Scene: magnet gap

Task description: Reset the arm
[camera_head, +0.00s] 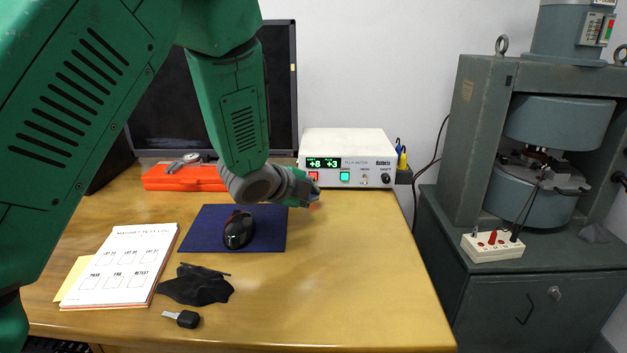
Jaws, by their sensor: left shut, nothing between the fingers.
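My left arm comes in from the upper left, and its green links cover much of the left of the view. My left gripper (311,196) is shut and empty. My right gripper does not show.
The desk (350,285) is clear at the front right. On it are a black mouse (238,230), a black cloth (196,286), a key (182,318), a notepad (122,265) and an orange case (184,179). A monitor (282,85) stands behind. A grey magnet machine (480,135) stands right.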

